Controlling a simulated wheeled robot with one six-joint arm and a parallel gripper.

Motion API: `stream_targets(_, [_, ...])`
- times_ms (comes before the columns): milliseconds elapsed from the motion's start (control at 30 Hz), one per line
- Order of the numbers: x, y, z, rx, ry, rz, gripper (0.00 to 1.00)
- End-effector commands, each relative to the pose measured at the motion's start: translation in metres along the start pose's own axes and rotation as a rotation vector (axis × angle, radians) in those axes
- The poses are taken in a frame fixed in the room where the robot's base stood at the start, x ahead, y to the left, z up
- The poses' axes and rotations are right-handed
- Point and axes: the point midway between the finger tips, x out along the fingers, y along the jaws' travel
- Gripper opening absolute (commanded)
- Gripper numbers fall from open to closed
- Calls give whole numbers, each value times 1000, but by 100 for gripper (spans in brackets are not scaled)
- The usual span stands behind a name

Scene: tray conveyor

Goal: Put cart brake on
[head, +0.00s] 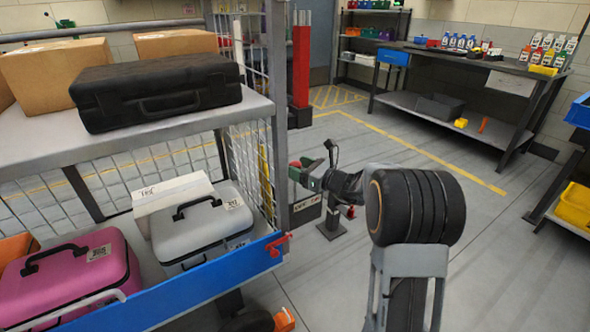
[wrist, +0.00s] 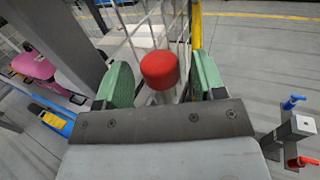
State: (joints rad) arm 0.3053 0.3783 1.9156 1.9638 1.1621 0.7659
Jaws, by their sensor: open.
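The cart (head: 200,290) stands at the left, with a blue lower edge and wire mesh sides. A red knob (wrist: 160,70) on a pale stem stands between the two green fingers of my gripper (wrist: 157,84) in the wrist view. The fingers are apart, with a gap showing on each side of the knob. In the head view my gripper (head: 301,174) is beside the cart's right corner post, with the red knob (head: 295,163) partly hidden at its tip. No brake marking can be read; the knob's mounting is hidden.
A red handle (head: 277,245) sticks out at the cart's blue corner. A grey stand (head: 333,222) with red and blue handles is close by, also in the wrist view (wrist: 296,128). A workbench (head: 455,62) stands at the back right.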

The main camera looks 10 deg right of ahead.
Motion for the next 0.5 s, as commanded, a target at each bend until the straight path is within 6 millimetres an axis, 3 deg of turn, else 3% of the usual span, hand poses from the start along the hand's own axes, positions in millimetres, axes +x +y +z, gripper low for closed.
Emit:
stream_targets(200, [16,0,0,-1,0,1,63])
stream_targets(500, [18,0,0,-1,1,0,63])
